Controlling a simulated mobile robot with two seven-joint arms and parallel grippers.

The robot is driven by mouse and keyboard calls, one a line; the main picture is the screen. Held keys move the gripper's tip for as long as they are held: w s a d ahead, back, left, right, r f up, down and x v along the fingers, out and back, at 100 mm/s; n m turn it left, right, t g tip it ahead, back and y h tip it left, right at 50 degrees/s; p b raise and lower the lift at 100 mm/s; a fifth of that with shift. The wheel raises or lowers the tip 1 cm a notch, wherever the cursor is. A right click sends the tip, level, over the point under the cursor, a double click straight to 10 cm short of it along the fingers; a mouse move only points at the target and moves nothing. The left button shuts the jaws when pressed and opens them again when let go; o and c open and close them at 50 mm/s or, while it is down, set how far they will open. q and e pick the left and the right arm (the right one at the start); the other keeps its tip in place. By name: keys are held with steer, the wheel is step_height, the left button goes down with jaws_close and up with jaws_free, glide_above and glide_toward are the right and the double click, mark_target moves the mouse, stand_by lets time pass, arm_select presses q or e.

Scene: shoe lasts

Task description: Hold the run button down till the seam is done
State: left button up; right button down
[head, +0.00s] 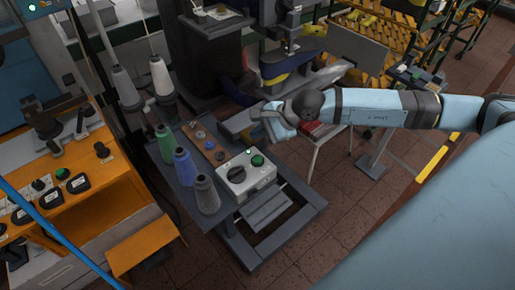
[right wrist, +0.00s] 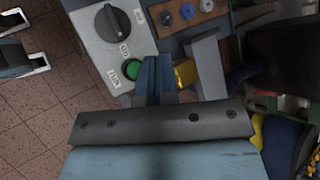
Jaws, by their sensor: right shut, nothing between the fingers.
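The white control box (head: 262,182) stands on the grey table with a black knob (head: 237,174) and a green button (head: 257,160). In the right wrist view the green button (right wrist: 131,69) has a RUN label beside it. A small pale light (head: 248,152) shows near the button in the head view. My right gripper (head: 272,124) is shut and empty, behind and above the box. In the right wrist view its closed fingers (right wrist: 155,62) appear just right of the button. My left gripper is not identifiable.
Green, blue and grey thread cones (head: 184,166) stand left of the box, beside a brown strip with small discs (head: 203,140). A sewing machine (head: 290,60) stands behind. An orange bench (head: 60,225) is at left. Tiled floor (head: 305,245) is open in front.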

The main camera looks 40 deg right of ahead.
steer(key=b, duration=0.3)
glide_above(258, 160)
step_height(258, 160, down, 6)
steer(key=shift+f, duration=0.25)
steer(key=shift+f+b, duration=0.45)
steer(key=shift+f, duration=0.15)
steer(key=shift+r, duration=0.1)
stand_by(0.3)
stand_by(0.6)
steer(key=shift+f+b, duration=0.45)
steer(key=shift+b, duration=0.05)
